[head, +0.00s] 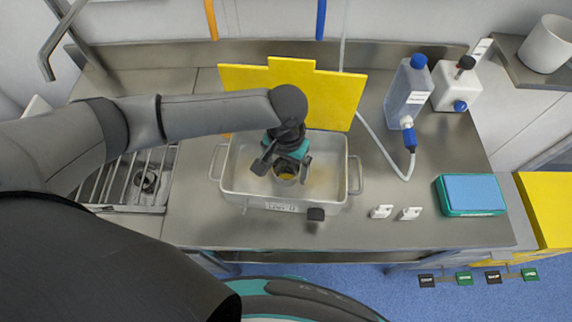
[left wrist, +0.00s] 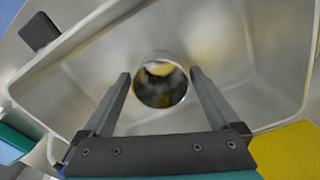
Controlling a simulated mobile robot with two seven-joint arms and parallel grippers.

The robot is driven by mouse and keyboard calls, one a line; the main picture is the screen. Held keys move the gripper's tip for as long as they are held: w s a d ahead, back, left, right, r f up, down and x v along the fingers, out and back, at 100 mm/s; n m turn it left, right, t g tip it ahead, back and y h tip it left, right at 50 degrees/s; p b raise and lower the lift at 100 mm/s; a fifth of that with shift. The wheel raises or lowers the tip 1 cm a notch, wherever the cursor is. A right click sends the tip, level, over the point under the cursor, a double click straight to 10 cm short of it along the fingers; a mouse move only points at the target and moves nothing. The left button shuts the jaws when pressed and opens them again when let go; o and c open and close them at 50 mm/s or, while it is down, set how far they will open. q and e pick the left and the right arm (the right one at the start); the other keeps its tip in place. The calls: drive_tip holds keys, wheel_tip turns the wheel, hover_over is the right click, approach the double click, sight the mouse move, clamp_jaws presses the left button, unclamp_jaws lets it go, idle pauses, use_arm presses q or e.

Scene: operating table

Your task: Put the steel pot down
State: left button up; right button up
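The steel pot (head: 286,172) is a small, round, open vessel inside the large metal tray (head: 238,190). It shows from above in the left wrist view (left wrist: 160,84), with a dark and yellowish inside. My left gripper (head: 284,163) reaches down over the tray. Its fingers (left wrist: 160,73) stand wide apart, one on each side of the pot, with narrow gaps seen beside the pot's rim. The gripper hides part of the pot in the head view, so its contact with the tray floor is unclear. My right gripper is not in view.
A yellow board (head: 335,92) stands behind the tray. A tubed bottle (head: 408,95), a white canister (head: 455,88) and a blue-topped box (head: 472,194) are to the right. A wire rack (head: 125,180) is left. A black block (head: 316,214) sits at the tray's front.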

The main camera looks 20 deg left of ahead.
sight(286, 176)
use_arm(q)
drive_tip(key=shift+o, duration=0.2)
wheel_tip(286, 176, up, 12)
drive_tip(key=p, duration=0.2)
drive_tip(key=shift+r, duration=0.2)
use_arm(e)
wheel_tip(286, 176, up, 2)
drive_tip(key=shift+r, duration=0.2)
